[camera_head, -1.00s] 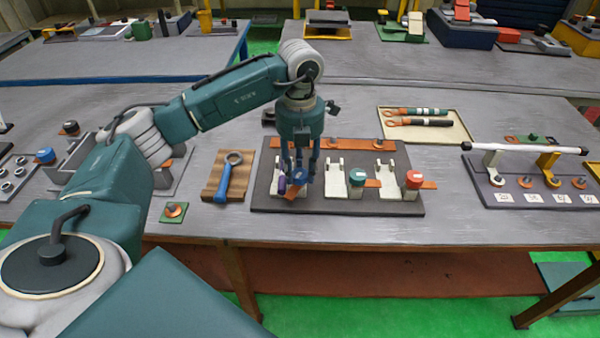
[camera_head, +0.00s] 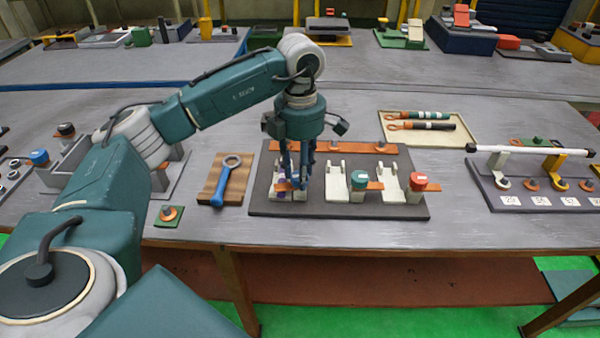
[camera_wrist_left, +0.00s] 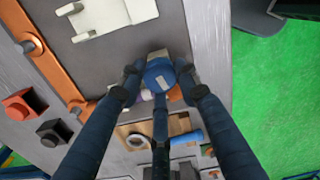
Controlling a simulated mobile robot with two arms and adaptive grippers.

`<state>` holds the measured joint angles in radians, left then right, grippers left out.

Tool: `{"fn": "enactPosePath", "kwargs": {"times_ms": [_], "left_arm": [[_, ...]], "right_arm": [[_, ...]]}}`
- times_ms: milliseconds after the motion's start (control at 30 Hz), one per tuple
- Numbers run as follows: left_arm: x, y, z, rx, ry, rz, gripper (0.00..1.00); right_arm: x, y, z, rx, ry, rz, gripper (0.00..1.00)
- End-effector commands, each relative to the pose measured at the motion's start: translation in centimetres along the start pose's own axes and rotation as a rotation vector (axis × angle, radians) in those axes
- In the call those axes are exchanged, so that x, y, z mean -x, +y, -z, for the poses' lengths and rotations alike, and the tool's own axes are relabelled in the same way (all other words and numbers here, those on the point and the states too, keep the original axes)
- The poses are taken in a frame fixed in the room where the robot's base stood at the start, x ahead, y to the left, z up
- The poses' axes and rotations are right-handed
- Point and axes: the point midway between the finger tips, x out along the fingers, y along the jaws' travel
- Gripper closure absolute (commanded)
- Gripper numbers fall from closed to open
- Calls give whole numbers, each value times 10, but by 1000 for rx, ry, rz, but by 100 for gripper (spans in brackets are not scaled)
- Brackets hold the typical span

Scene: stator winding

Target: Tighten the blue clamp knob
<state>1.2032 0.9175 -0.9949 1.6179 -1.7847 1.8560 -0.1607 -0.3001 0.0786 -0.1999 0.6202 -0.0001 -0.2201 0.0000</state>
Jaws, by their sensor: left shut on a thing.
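The blue clamp knob (camera_wrist_left: 160,76) shows in the left wrist view between the dark blue fingers, with a pale mark on its top. My left gripper (camera_head: 296,184) points down over the left end of the dark clamp board (camera_head: 390,210) and is shut on the knob. In the head view the fingers mostly hide the knob and its pale clamp. A purple part (camera_wrist_left: 146,94) shows beside the knob, partly covered. My right gripper is out of view.
A blue-handled ring wrench (camera_head: 226,182) lies on a wooden block left of the board. A tray (camera_head: 462,132) with two tools lies behind to the right. A rack with a white bar (camera_head: 530,149) stands at the right. The table's front edge is close to the board.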

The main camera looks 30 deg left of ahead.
Motion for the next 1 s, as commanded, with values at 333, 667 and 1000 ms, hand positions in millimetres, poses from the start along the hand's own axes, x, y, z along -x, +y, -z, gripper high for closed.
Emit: {"fn": "enactPosePath", "kwargs": {"times_ms": [333, 667, 1000], "left_arm": [[6, 4, -1, -137, -11, -13, 94], [7, 4, -1, -164, -11, -13, 94], [6, 4, -1, -163, -10, -13, 47]], "right_arm": [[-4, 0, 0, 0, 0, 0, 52], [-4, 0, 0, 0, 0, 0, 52], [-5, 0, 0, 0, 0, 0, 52]]}}
